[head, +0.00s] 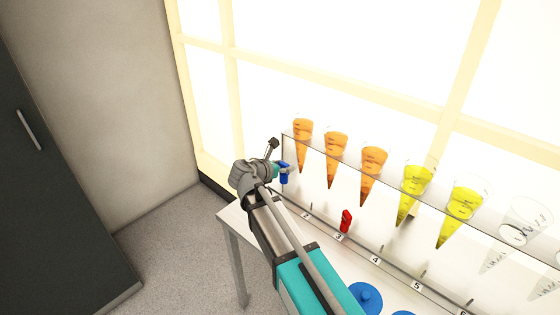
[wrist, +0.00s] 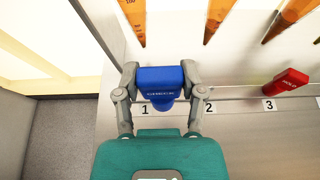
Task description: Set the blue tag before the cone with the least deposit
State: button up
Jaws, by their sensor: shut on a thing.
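My gripper (wrist: 160,80) is shut on the blue tag (wrist: 160,94), which bears the word "CHECK". It holds the tag at the left end of the shelf, over the label strip between numbers 1 and 2 in the wrist view. The head view also shows the blue tag (head: 284,178) beside the leftmost cone. A row of cones hangs in a clear rack: orange ones (head: 303,132) at left, yellow ones (head: 416,182) in the middle, clear ones (head: 521,232) at right. The deposits in the tips are too small to compare.
A red tag (head: 346,221) stands by label 3; it shows in the wrist view too (wrist: 288,81). Numbered labels run along the shelf front (head: 375,259). Blue round things (head: 366,297) show at the bottom edge. A dark cabinet (head: 50,190) is at far left.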

jog(key=w+f, duration=0.1)
jog(key=w, duration=0.5)
jog(key=shift+a+b, duration=0.3)
jog(key=shift+b, duration=0.15)
jog(key=shift+s+f, duration=0.1)
jog(key=shift+f, duration=0.1)
jog(key=shift+f+b, duration=2.15)
jog(key=shift+b, duration=0.1)
jog(key=shift+f+b, duration=2)
dwell(0.7)
jog(key=o, duration=1.1)
jog(key=shift+r, duration=0.15)
